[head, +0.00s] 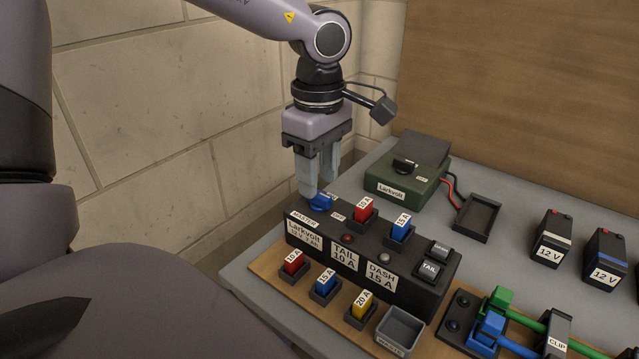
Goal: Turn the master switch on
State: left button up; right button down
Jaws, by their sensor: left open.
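The master switch is a blue knob (320,202) at the left end of the black fuse box (420,296), beside the "MASTER" label (302,217). My left gripper (319,188) points down from above with its fingers just over the knob. One finger hides part of the knob, so I cannot tell whether they touch or which way the knob is turned. The left gripper is open with nothing seen between its fingers. My right gripper is not in view.
Red and blue fuses (400,228) stand in the box top, with rocker switches (430,268) at its right end. Spare fuses (326,284) and an empty grey bin (400,330) sit in front. A green Larkvolt unit (405,185), an empty black tray (477,220) and 12 V batteries (553,240) stand behind.

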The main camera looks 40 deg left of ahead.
aim_at(319, 200)
pick_arm(q)
jog(key=shift+f, duration=1.35)
grip_shut()
